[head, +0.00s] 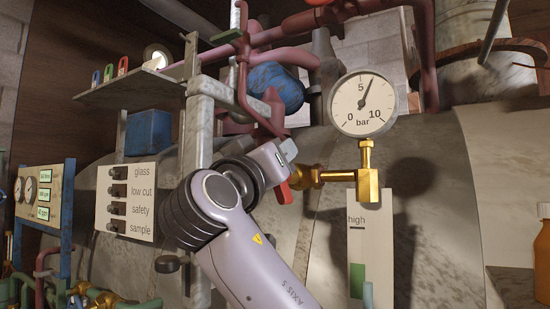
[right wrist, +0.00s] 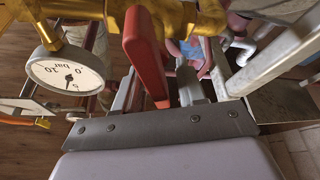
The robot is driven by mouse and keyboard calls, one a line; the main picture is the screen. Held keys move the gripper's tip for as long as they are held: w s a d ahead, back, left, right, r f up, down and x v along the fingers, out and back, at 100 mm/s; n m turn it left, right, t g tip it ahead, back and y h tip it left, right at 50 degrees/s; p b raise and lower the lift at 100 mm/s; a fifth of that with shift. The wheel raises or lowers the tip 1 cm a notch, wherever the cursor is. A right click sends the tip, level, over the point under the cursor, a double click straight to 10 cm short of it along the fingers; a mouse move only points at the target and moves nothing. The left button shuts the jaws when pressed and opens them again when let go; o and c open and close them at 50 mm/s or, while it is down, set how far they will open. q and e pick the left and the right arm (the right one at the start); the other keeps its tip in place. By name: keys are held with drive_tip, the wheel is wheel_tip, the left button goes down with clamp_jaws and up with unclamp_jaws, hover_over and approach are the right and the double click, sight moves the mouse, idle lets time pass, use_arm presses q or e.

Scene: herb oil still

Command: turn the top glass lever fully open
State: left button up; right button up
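The red lever (head: 284,193) hangs beside the brass valve (head: 310,177) under the pressure gauge in the head view, pointing roughly downward. In the right wrist view the red lever (right wrist: 146,58) is large and close, with the brass fitting (right wrist: 180,15) behind its top. My right gripper (head: 284,160) is at the lever, its tips partly hidden in the head view. In the right wrist view my right gripper (right wrist: 158,92) has its fingers apart, with the lever's end between them; a gap shows on the right side. My left gripper is not in view.
A round gauge (head: 363,104) reads just above 5 bar. Below it a white plate (head: 368,245) is marked "high". A plate (head: 126,201) with black knobs reads glass, low cut, safety, sample. Red pipes (head: 255,45) and a grey post (head: 195,125) crowd the space around my gripper.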

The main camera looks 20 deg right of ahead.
drive_tip(key=b+v, duration=0.2)
drive_tip(key=v, duration=0.4)
drive_tip(key=shift+s+a, duration=0.2)
drive_tip(key=shift+f, duration=0.15)
